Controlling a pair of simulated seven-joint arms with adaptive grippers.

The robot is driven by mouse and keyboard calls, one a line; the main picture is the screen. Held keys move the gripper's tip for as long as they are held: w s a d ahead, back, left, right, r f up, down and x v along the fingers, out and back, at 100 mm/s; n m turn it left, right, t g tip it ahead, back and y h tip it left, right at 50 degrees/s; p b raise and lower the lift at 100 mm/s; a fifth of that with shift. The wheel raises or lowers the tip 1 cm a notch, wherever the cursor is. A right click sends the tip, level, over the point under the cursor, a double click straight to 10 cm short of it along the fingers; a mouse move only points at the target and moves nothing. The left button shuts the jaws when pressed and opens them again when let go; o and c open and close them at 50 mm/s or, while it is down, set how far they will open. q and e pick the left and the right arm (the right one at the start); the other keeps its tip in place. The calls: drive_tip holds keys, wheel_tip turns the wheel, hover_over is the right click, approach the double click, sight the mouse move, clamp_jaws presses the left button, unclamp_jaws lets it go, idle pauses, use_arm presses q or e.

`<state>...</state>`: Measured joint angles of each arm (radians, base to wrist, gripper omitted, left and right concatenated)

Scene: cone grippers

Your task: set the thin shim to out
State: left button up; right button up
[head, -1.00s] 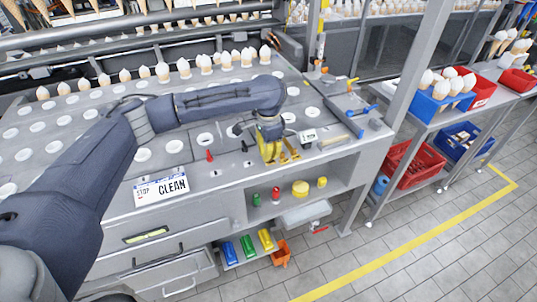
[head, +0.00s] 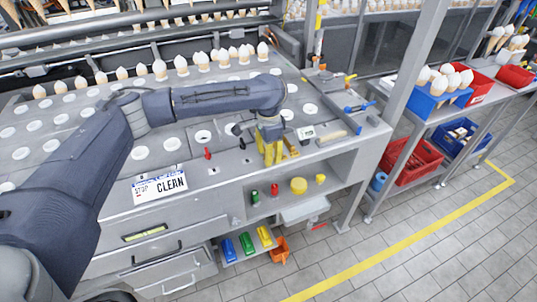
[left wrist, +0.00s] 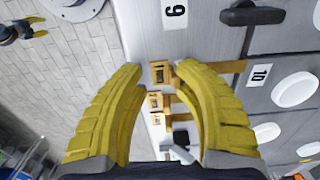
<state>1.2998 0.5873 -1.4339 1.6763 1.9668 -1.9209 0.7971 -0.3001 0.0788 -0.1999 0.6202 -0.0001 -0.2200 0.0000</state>
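Several brass shims with small labelled end tabs stick out in a row at the edge of the grey machine top. In the left wrist view, the far tab (left wrist: 160,73) lies between my left gripper's fingertips (left wrist: 158,70), with a brass strip (left wrist: 226,66) running right behind the right finger. Two other tabs (left wrist: 155,101) sit nearer the palm. The labels are too small to read, so I cannot tell which shim is the thin one. In the head view, my left gripper (head: 273,158) points down at the shims (head: 291,147), fingers apart.
Plates marked 9 (left wrist: 174,13) and 10 (left wrist: 262,75) flank the strip. A shelf below holds a yellow round piece (head: 298,185).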

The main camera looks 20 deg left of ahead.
use_arm(q)
drive_tip(key=shift+f, duration=0.1)
wheel_tip(320, 180, up, 12)
idle(0.9)
wheel_tip(320, 180, up, 5)
drive_tip(key=w+a, duration=0.1)
drive_tip(key=f, duration=1.7)
drive_tip(key=shift+w, duration=0.2)
drive_tip(key=shift+o, duration=0.3)
clamp_jaws()
